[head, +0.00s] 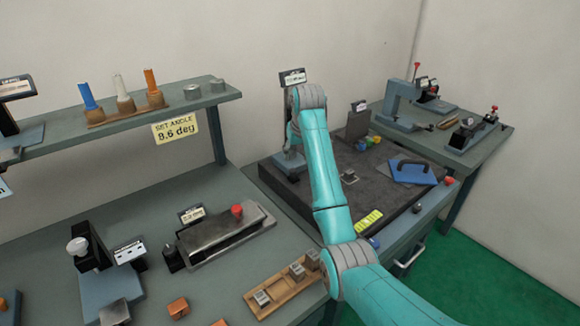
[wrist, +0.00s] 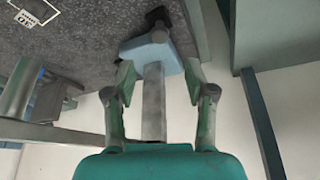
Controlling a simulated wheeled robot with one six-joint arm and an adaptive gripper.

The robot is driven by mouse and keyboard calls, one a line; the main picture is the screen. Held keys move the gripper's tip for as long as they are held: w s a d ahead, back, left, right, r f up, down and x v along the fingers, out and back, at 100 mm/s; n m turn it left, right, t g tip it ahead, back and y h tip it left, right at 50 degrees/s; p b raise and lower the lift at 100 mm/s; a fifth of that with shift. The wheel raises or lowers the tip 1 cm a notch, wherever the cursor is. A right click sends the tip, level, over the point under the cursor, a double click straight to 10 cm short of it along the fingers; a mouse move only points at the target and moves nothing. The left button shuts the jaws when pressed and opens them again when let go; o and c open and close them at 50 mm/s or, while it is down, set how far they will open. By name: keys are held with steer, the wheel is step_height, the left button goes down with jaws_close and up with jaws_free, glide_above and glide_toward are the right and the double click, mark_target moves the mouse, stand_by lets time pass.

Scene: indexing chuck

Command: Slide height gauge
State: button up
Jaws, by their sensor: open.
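The height gauge has a blue-grey base (head: 290,165) on the dark granite plate (head: 335,205), at its back left corner in the head view. A small display or sign (head: 292,77) shows above my arm, which hides most of the column. In the wrist view, the gauge's grey column (wrist: 153,105) runs up to its pale blue base (wrist: 150,54). My gripper (wrist: 159,78) is open, with one finger on each side of the column and gaps visible on both sides. The head view hides my fingers behind the arm.
On the plate are a blue plate with a black handle (head: 410,171), a small grey block (head: 349,177) and a yellow-green level (head: 369,221). A dark upright block (head: 358,124) stands behind. A shelf (head: 120,115) is at left; a side bench (head: 440,138) is at right.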

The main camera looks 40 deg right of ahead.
mark_target(293, 170)
steer(key=x, duration=0.9)
steer(key=shift+w+f, duration=0.1)
steer(key=shift+f, duration=0.2)
steer(key=shift+c, duration=0.3)
jaws_close()
